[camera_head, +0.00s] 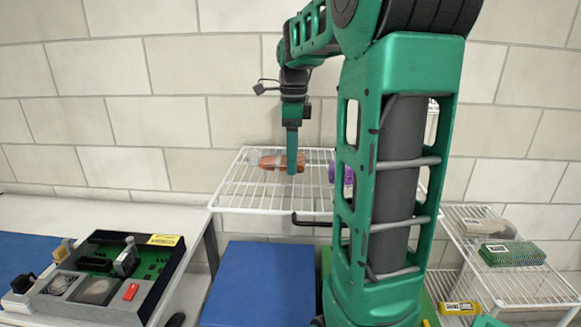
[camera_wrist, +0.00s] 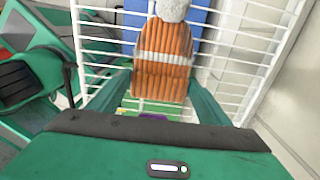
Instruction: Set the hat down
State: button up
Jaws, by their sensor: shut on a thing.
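The hat (camera_wrist: 163,68) is an orange ribbed knit with a pale band and a grey pom-pom, seen large in the wrist view. It also shows small in the head view (camera_head: 270,160), at the level of the white wire rack (camera_head: 265,207). My gripper (camera_head: 292,170) points down at the rack, its fingers on either side of the hat and shut on it. Whether the hat's underside touches the wires cannot be told.
A purple item (camera_head: 348,175) lies on the rack to the right, partly behind my arm. The rack's left and front parts are bare. A lower rack at right holds a green package (camera_head: 512,254) and a beige one (camera_head: 487,227). An electronics box (camera_head: 105,275) stands at left.

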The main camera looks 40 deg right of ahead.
jog(key=shift+f, duration=1.65)
jog(key=shift+f, duration=0.1)
jog(key=o, duration=1)
jog(key=shift+o, duration=0.2)
notch_tip(320, 180, up, 12)
